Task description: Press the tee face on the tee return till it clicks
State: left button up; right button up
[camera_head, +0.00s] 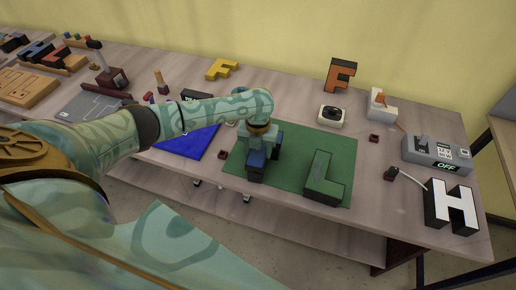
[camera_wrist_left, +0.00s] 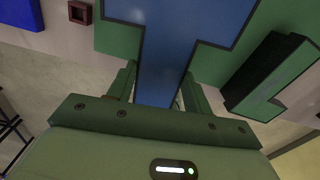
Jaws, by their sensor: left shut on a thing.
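The blue tee face (camera_wrist_left: 190,25) fills the top of the left wrist view, its bar across the top and its stem running down between my fingers. My left gripper (camera_wrist_left: 163,85) is shut on the stem. In the head view my left gripper (camera_head: 258,142) points down over the blue tee (camera_head: 256,168) on the green mat (camera_head: 340,150), hiding part of it. The tee has dark sides. I cannot tell the tee return apart from the face, nor how deep the face sits. My right gripper is not in view.
A green L letter (camera_head: 322,185) stands right of the tee on the mat. A blue mat (camera_head: 195,143) lies left.

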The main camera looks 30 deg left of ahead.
pick_arm(q)
jog(key=shift+f+b, duration=1.05)
jog(key=shift+f, duration=0.7)
jog(key=o, duration=1.1)
jog(key=shift+r, duration=0.1)
notch_tip(320, 180, up, 8)
jog(key=p, duration=0.8)
